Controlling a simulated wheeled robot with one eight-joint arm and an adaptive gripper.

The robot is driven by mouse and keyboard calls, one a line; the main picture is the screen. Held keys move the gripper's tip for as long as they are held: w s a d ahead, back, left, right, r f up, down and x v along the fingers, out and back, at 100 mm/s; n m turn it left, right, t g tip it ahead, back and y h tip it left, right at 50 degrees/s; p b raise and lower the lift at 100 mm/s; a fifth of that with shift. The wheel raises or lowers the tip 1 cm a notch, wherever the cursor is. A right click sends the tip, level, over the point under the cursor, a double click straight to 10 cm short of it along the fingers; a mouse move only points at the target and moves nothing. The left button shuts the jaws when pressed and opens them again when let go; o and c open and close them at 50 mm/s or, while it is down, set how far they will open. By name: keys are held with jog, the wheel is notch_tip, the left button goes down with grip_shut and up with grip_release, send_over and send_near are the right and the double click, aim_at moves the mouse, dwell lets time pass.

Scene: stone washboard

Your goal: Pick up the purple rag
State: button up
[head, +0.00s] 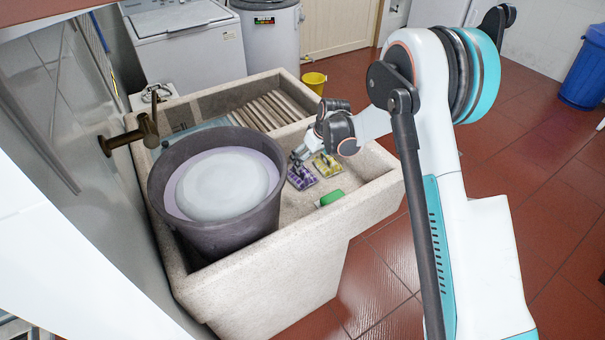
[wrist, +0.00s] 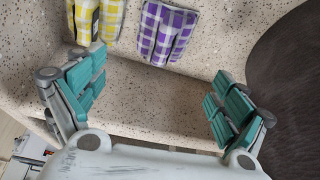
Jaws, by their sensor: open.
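The purple rag (head: 300,177) is a purple-and-white checked folded cloth on the stone washboard's ledge, just right of the big grey bucket. In the wrist view the purple rag (wrist: 167,32) lies at the top, a little right of centre. My gripper (head: 298,156) is above the ledge at the rags in the head view. In the wrist view my gripper (wrist: 145,95) is open, with its teal-padded fingers wide apart and nothing between them.
A yellow checked rag (head: 326,165) lies beside the purple one. The large bucket (head: 170,225) with whitish contents stands close on the left. A green item (head: 330,198) lies on the ledge nearer the front. The ribbed washboard (head: 272,110) is behind, and a tap (head: 148,130) is at left.

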aim_at(303, 169)
jog(key=b+x, duration=0.1)
jog(key=x, duration=0.5)
jog(key=shift+f+b, duration=0.1)
jog(key=shift+b, duration=0.2)
jog(key=shift+s+b+x, duration=0.2)
jog(key=shift+b+x, duration=1.1)
jog(key=shift+x, duration=1.4)
jog(key=shift+a, duration=0.1)
jog(key=shift+c, duration=0.2)
jog(key=c, duration=1.1)
